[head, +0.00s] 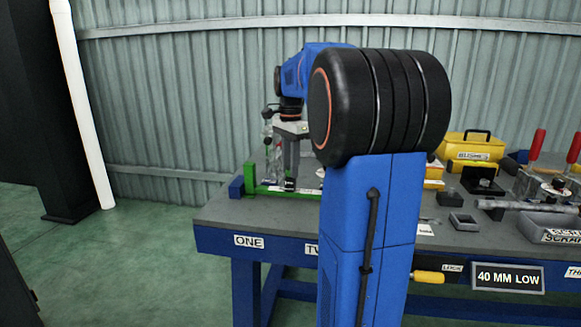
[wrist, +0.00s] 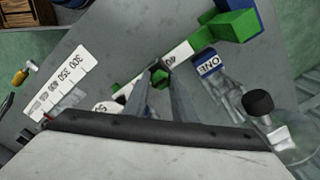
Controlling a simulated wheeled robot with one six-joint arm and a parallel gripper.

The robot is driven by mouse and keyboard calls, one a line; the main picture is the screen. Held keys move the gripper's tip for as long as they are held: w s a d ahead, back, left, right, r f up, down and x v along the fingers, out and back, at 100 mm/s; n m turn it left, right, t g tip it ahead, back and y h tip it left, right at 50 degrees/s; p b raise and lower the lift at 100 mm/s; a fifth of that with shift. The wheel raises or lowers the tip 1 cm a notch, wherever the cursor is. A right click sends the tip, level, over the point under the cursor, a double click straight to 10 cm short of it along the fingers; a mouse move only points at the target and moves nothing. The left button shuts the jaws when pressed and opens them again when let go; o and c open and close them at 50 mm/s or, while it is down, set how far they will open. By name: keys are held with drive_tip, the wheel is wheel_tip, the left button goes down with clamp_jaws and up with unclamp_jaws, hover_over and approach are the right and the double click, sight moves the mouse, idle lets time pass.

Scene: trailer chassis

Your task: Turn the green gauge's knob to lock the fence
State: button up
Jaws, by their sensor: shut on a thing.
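The green gauge (head: 275,191) lies at the left end of the grey bench in the head view, with a green upright at its left end beside a blue block. In the wrist view its green end block (wrist: 232,25) is at the top right. The green knob (wrist: 160,76), six-sided from above, sits between my fingertips. My gripper (wrist: 160,80) points down and is shut on this knob. In the head view my gripper (head: 290,184) is low over the gauge, and the knob cannot be made out there. Whether the fence is locked cannot be told.
A white numbered scale (wrist: 58,88) lies left of my fingers. A yellow box (head: 470,152), red-handled clamps (head: 537,145) and a grey tray (head: 550,229) occupy the bench's right.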

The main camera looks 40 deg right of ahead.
idle(0.3)
drive_tip(key=o, duration=1)
drive_tip(key=shift+o, duration=0.2)
drive_tip(key=shift+r, duration=0.1)
wheel_tip(320, 180, up, 17)
drive_tip(key=shift+r, duration=0.1)
drive_tip(key=s+a+f+n+t, duration=0.1)
drive_tip(key=s+a+f+n, duration=0.4)
drive_tip(key=a, duration=0.4)
drive_tip(key=s+a+f+n+t, duration=0.1)
drive_tip(key=s+a+f+n, duration=0.35)
drive_tip(key=a+f, duration=0.3)
drive_tip(key=s+a+f+n+t, duration=0.1)
drive_tip(key=s+a+f+n, duration=0.4)
drive_tip(key=f, duration=0.5)
drive_tip(key=s+a+f+n+t, duration=0.1)
drive_tip(key=s+a+f+n, duration=0.4)
drive_tip(key=s+f, duration=0.3)
wheel_tip(320, 180, down, 2)
drive_tip(key=shift+s+a+f+t, duration=0.15)
drive_tip(key=shift+a+t, duration=0.25)
drive_tip(key=shift+a, duration=0.25)
